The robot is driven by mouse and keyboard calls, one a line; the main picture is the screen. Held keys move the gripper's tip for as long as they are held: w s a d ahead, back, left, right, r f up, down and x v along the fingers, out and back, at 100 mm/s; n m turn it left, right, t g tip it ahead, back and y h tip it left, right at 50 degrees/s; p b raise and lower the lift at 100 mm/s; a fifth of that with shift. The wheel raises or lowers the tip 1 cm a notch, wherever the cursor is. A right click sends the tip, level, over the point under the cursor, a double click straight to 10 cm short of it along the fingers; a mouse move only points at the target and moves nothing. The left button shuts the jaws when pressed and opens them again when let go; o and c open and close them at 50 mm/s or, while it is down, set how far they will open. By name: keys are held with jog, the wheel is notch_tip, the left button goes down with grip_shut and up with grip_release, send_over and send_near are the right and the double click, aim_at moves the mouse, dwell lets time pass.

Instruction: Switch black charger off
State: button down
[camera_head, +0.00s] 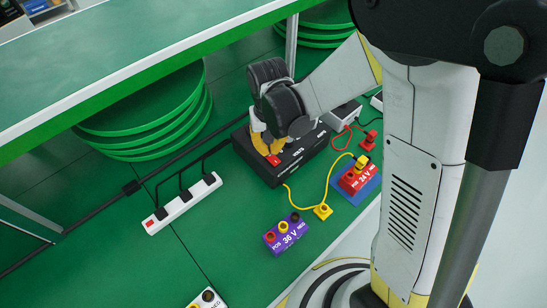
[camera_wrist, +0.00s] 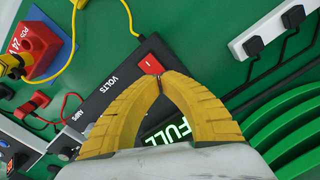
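The black charger (camera_head: 268,175) lies on the green table. A red rocker switch (camera_head: 274,160) sits on its top near the front left corner. In the wrist view the charger (camera_wrist: 122,83) shows "VOLTS" and "AMPS" lettering and a lit green "FULL" display (camera_wrist: 170,130), partly covered by my fingers. There the red switch (camera_wrist: 151,65) carries a white mark. My gripper (camera_head: 267,151) is over the charger. In the wrist view its yellow fingertips (camera_wrist: 160,78) meet right beside the switch, with nothing between them. Whether they touch the switch cannot be told.
A purple 36 V battery (camera_head: 286,235) and a red 24 V battery (camera_head: 357,178) stand in front and to the right. Yellow and red clamp leads lie near them. A white power strip (camera_head: 183,205) with black plugs lies left. Green stacked discs (camera_head: 150,125) sit under the shelf (camera_head: 140,50).

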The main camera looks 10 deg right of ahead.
aim_at(270, 155)
jog(key=shift+f+b, duration=0.8)
jog(key=shift+f, duration=0.15)
dwell(0.4)
jog(key=shift+r+p, duration=2.5)
jog(key=shift+r, duration=1.05)
